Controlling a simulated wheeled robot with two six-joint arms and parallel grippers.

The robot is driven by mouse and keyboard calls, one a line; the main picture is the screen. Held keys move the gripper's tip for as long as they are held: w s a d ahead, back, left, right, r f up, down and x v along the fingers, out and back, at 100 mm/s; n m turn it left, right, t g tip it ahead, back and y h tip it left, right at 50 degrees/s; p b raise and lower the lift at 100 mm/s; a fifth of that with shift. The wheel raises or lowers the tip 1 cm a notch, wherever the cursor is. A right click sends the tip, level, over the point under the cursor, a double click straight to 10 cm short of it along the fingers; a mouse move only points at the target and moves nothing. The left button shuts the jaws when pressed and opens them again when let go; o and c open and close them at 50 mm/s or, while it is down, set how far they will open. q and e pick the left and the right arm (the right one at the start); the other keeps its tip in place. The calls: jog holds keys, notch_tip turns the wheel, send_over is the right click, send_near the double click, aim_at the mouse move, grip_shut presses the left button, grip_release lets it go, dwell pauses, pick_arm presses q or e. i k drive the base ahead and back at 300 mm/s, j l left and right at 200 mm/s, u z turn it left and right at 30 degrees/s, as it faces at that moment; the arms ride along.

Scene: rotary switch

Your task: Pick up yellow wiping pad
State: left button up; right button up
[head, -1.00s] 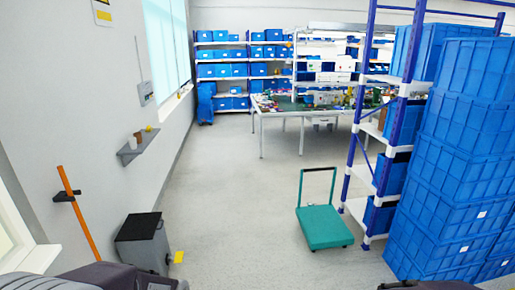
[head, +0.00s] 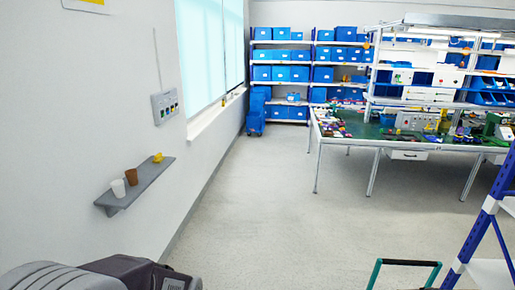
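A small yellow object (head: 158,157) sits at the far end of the grey wall shelf (head: 148,178), on the left wall. It is too small to tell for sure whether it is the wiping pad. A white cup (head: 118,187) and a brown cup (head: 131,176) stand on the near part of the same shelf. Part of my own arm shows at the bottom left. Neither of my grippers is in view.
A green-topped workbench (head: 375,128) with many items stands at the right. Blue bins fill a rack (head: 300,62) at the back. A cart handle (head: 405,263) and blue rack post (head: 478,235) are at lower right. The middle floor (head: 280,215) is clear.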

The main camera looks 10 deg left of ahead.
aim_at(159, 159)
jog(key=i+u, duration=0.15)
jog(key=i, duration=0.35)
jog(key=i+u, duration=0.15)
jog(key=i, duration=0.35)
jog(key=i+u, duration=0.2)
jog(key=i, duration=0.3)
jog(key=i+l+u, duration=0.15)
jog(key=i, duration=0.35)
jog(key=i+l+u, duration=0.15)
jog(key=i+l, duration=0.15)
jog(key=i, duration=0.15)
jog(key=i+j, duration=1.4)
jog(key=i, duration=0.2)
jog(key=i+z, duration=0.05)
